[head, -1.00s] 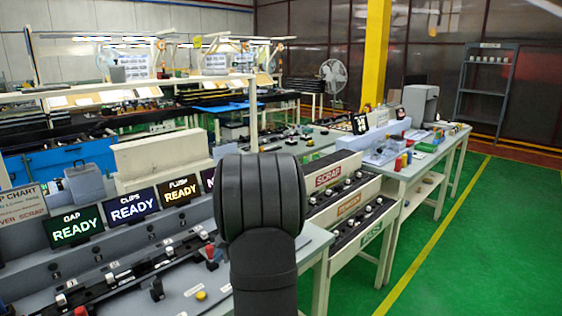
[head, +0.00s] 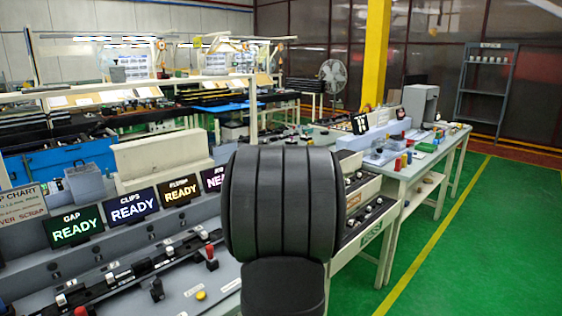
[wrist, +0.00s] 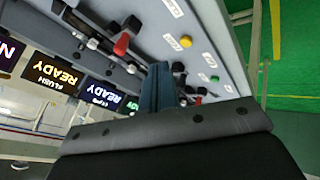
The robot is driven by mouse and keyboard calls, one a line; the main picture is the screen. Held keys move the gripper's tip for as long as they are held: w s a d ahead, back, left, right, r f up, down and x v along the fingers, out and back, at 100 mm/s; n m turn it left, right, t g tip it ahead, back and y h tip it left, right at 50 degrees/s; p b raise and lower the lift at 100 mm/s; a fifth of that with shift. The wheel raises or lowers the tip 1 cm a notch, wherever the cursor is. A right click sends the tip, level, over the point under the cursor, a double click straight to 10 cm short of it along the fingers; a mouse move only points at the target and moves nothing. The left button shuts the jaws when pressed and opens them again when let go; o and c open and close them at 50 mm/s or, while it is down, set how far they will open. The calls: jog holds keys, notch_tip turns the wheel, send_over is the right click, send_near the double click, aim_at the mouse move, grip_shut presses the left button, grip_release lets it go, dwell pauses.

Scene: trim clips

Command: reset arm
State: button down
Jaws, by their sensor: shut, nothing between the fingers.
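My gripper (wrist: 158,88) shows in the wrist view as a pair of narrow blue-grey fingers, pressed together and empty. It points over the grey fixture bench, near its row of labelled buttons. In the head view my black arm stands upright in the middle and hides the gripper. The fixture bench (head: 200,276) carries a dark trim strip (head: 135,282) along its length. A red-topped lever (head: 211,254) and a yellow button (head: 201,296) sit at its front; both also show in the wrist view, the lever (wrist: 121,44) and the button (wrist: 186,41).
Display screens for gap (head: 75,226), clips (head: 132,208) and flush (head: 180,191) read READY. A fourth screen (head: 213,179) is partly hidden. Labelled sloped racks (head: 371,222) stand right of my arm, partly hidden. A side table (head: 410,168) holds small items. Green floor (head: 480,260) is clear at right.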

jog(key=shift+w+a+r+m+h, duration=0.35)
jog(key=shift+r+m, duration=0.25)
jog(key=shift+m, duration=0.45)
jog(key=shift+w+a+r+m+h, duration=0.35)
jog(key=shift+r+m, duration=0.3)
jog(key=shift+m, duration=0.45)
jog(key=shift+w+a+r+m+h, duration=0.2)
jog(key=shift+a+r+m, duration=0.3)
jog(key=shift+m, duration=0.55)
jog(key=shift+d+r, duration=0.1)
